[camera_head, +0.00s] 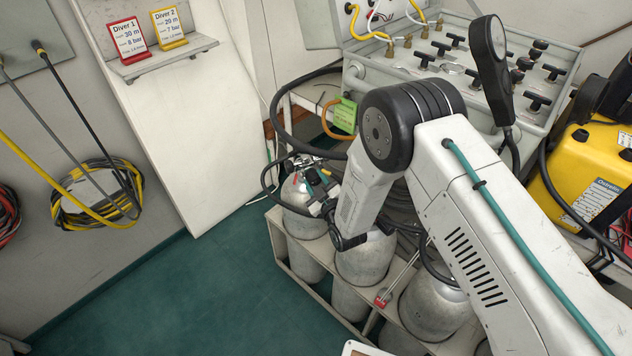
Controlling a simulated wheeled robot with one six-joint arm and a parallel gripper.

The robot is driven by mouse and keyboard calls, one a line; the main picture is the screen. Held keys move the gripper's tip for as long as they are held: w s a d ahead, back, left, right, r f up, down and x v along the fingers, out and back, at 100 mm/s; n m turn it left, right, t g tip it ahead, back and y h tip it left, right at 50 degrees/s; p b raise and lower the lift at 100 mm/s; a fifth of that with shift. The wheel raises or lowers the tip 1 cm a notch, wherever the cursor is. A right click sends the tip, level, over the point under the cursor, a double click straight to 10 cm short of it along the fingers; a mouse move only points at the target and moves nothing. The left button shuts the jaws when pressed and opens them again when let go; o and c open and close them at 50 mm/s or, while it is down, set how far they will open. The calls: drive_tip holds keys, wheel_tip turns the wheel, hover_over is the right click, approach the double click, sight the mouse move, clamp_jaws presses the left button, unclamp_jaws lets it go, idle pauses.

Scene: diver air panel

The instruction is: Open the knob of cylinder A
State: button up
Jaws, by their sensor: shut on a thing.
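Several grey metal cylinders stand in a pale rack (283,262) on the floor. No letter can be read on them, so I cannot tell by label which is cylinder A. The leftmost cylinder (298,192) has a metal valve (303,162) with a black hose on top. My gripper (322,181) is at this valve, on its right side, and is shut on what appears to be its knob. The knob itself is mostly hidden by the fingers. The middle cylinder (366,262) is partly covered by my wrist, and the right cylinder (437,305) by my arm.
A valve panel (460,62) with several black T-handles stands behind my arm. A yellow machine (590,175) is at the right. A green tag (345,115) hangs near the hoses. A red tag (382,300) is on the rack. The green floor (190,300) at left is clear.

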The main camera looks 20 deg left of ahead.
sight(317, 177)
drive_tip(key=shift+f, duration=0.15)
drive_tip(key=o, duration=1)
drive_tip(key=shift+r, duration=0.35)
wheel_tip(317, 177, up, 2)
drive_tip(key=shift+r, duration=0.2)
drive_tip(key=shift+s+d+r, duration=0.3)
drive_tip(key=shift+s+d, duration=0.1)
drive_tip(key=shift+s, duration=0.2)
drive_tip(key=s+a+r+v, duration=0.1)
drive_tip(key=s+a+v, duration=0.1)
drive_tip(key=v, duration=1.2)
drive_tip(key=shift+s, duration=0.2)
drive_tip(key=shift+r, duration=0.1)
